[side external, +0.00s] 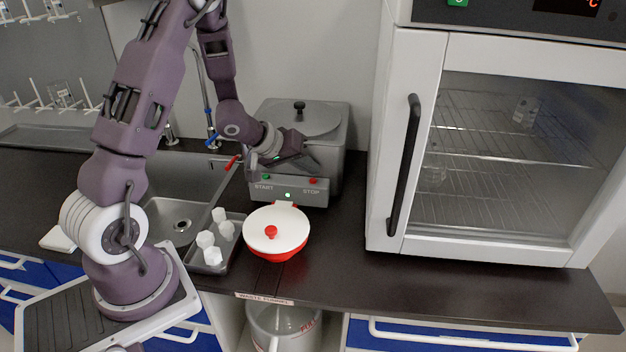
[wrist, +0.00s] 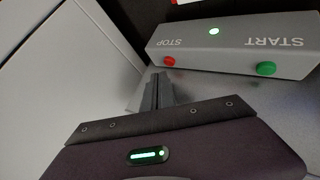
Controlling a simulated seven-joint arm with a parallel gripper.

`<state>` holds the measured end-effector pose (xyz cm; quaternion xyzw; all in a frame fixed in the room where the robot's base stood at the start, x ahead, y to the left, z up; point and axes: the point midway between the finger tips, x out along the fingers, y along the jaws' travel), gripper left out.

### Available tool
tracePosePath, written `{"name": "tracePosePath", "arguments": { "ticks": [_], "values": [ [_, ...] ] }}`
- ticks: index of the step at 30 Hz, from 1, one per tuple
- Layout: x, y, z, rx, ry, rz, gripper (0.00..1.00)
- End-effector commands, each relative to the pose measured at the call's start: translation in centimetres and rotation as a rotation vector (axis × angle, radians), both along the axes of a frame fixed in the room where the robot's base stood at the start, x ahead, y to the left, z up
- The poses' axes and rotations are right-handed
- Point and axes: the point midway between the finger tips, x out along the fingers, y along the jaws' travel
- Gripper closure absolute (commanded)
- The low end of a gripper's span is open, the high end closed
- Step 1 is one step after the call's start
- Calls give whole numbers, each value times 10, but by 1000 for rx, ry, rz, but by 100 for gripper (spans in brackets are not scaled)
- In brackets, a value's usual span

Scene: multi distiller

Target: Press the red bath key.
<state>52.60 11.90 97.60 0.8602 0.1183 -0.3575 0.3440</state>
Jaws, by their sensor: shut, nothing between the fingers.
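The red bath key (side external: 313,181) is a small round button marked STOP on the front panel of the grey bath (side external: 300,118). It also shows in the wrist view (wrist: 169,61). The green START key (side external: 266,177) sits at the panel's other end, with a lit white-green light between them. My gripper (side external: 306,162) is above the panel, close to the red key. In the wrist view its shut fingers (wrist: 157,88) hold nothing, and the red key shows just past the tips, slightly right. They look apart from the key; the exact gap cannot be told.
A red bowl with a white lid (side external: 276,225) stands in front of the bath. A tray (side external: 212,268) with several white containers is left of it, by the sink (side external: 177,222). A large glass-door oven (side external: 400,150) stands right. The counter (side external: 400,275) before it is clear.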

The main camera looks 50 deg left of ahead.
Motion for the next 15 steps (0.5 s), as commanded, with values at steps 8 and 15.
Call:
{"name": "tracePosePath", "arguments": {
  "ticks": [8, 15],
  "values": [
    [0, 0, -8, 0, 1, 1, 100],
    [0, 0, -8, 0, 0, 0, 100]
  ]
}}
